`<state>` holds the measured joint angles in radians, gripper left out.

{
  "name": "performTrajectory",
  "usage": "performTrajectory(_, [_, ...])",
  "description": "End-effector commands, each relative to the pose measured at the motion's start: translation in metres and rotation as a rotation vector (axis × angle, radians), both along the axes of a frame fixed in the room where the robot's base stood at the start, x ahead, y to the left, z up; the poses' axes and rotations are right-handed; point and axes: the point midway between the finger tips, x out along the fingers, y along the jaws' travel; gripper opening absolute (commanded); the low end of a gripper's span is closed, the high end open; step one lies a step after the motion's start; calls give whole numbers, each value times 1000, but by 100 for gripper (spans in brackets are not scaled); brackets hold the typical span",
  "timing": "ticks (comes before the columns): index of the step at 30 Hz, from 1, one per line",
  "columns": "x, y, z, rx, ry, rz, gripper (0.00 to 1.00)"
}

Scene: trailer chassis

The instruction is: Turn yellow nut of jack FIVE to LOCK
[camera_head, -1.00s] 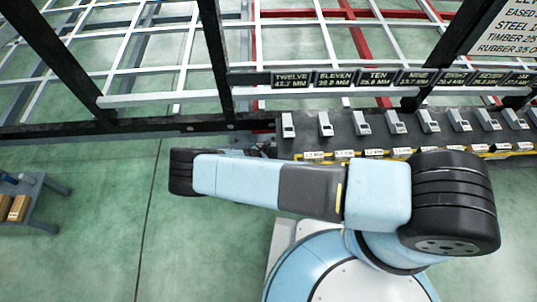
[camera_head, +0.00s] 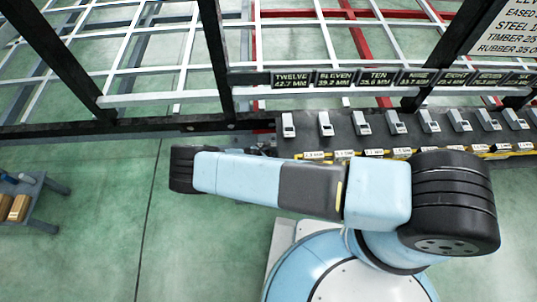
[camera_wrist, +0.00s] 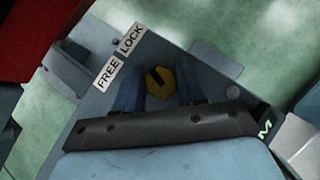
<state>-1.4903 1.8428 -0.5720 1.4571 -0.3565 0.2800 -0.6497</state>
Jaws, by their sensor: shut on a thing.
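In the wrist view, the yellow nut (camera_wrist: 160,80) sits on a grey jack plate, with a dark slot or mark on its top. My gripper (camera_wrist: 160,88) has its two blue-grey fingers on either side of the nut and is shut on it. The LOCK label (camera_wrist: 131,39) and the FREE label (camera_wrist: 107,72) lie on the plate up and to the left of the nut. The dark mark points up and left, toward the labels, nearer LOCK. The jack's number does not show. In the head view my arm hides the gripper and the nut.
In the head view, a dark rail (camera_head: 355,126) carries a row of pale devices, with number signs TWELVE to SIX above it. A white and red frame (camera_head: 180,60) stands behind. A cart (camera_head: 30,197) with wooden blocks stands at left. Green floor between is clear.

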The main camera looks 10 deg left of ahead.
Motion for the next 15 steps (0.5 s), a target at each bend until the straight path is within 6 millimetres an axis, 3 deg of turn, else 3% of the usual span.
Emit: performTrajectory(15, [2,2,0,6,2,-301,9])
